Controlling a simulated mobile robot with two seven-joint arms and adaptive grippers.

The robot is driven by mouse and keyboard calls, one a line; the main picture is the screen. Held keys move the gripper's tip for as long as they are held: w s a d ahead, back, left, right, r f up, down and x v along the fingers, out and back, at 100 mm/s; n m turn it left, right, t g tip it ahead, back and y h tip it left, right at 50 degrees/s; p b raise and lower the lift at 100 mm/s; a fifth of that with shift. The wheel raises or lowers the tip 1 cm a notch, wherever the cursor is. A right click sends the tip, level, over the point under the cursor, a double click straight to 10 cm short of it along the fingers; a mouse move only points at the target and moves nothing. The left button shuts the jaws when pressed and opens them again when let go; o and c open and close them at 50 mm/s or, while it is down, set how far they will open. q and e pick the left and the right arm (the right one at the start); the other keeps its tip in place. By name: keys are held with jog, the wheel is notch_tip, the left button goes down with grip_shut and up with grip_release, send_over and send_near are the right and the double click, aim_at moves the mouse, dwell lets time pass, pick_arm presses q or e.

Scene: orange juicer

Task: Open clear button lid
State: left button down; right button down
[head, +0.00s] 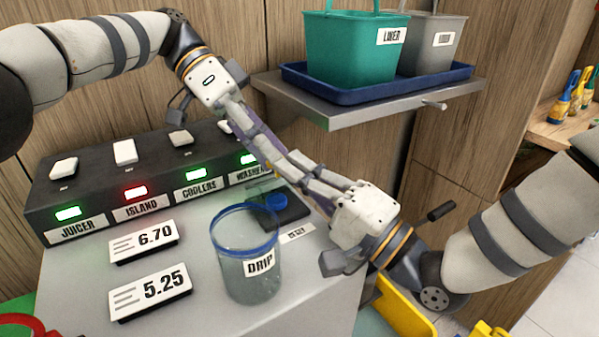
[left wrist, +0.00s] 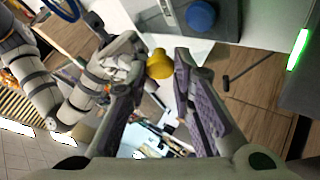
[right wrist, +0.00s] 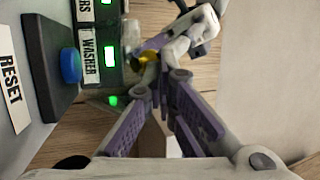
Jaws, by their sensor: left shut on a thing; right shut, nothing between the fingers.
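The blue button (head: 276,203) sits on a dark base behind the drip jar. It also shows in the left wrist view (left wrist: 201,15) and the right wrist view (right wrist: 70,65). A faint clear pane, possibly the lid, shows beside the button (head: 262,186); its exact position is unclear. My left gripper (left wrist: 160,72) is shut on a small yellow knob (left wrist: 160,64), which also shows in the right wrist view (right wrist: 148,58). My right gripper (right wrist: 163,85) is shut and empty. In the head view the two grippers' fingers overlap above the button's right side, hiding the knob.
The clear drip jar (head: 247,270) with a blue rim stands in front of the button. A black switch panel (head: 100,190) lies behind left. Price signs (head: 150,292) stand at the front left. A metal shelf (head: 350,112) with a green bucket (head: 350,55) hangs behind the arms.

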pick_arm(q)
jog(key=shift+s+d+f, duration=0.1)
jog(key=shift+s+d, duration=0.1)
jog(key=c, duration=1.6)
grip_release()
jog(key=shift+o, duration=1)
jog(key=shift+f, duration=0.1)
jog(key=shift+w+a, duration=0.1)
